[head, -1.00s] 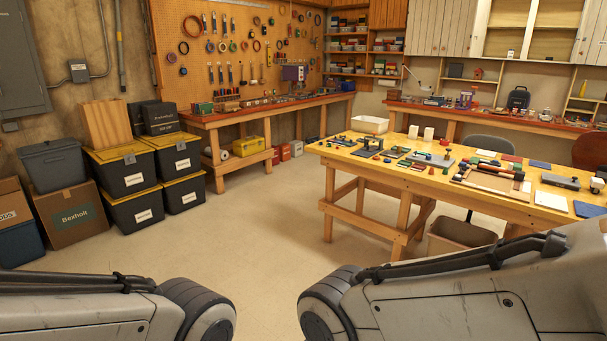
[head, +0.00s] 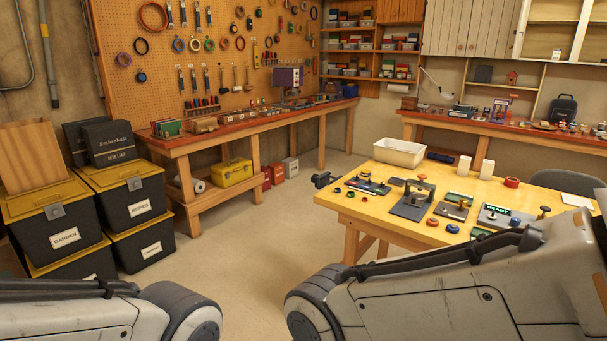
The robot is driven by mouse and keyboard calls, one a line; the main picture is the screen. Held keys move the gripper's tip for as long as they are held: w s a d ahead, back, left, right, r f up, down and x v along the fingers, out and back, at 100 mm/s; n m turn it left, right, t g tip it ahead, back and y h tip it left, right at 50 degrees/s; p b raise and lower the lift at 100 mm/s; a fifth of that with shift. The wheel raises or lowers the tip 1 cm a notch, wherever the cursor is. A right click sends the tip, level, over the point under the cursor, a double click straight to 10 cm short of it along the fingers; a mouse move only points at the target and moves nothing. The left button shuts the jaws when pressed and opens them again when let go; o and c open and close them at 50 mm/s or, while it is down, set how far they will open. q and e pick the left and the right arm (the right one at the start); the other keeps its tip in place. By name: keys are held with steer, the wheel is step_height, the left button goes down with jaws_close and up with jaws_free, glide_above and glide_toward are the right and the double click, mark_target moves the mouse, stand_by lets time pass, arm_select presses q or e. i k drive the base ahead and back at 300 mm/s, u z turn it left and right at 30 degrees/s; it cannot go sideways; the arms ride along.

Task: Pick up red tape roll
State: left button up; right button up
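Only my arm links show along the bottom of the head view. Neither gripper is in view, so I cannot see whether they hold anything.
A white bin (head: 399,152) stands at the yellow bench's back corner. Tools and small parts cover its near side. A long red-topped bench (head: 240,119) runs below the pegboard. Black crates with yellow lids (head: 124,171) stand at left. Open floor (head: 235,235) lies between.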

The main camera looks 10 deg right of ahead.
mark_target(513, 183)
steer(key=i, duration=7.05)
steer(key=z, duration=1.55)
steer(key=i, duration=1.65)
steer(key=z, duration=3)
steer(key=i, duration=0.3)
steer(key=z, duration=0.05)
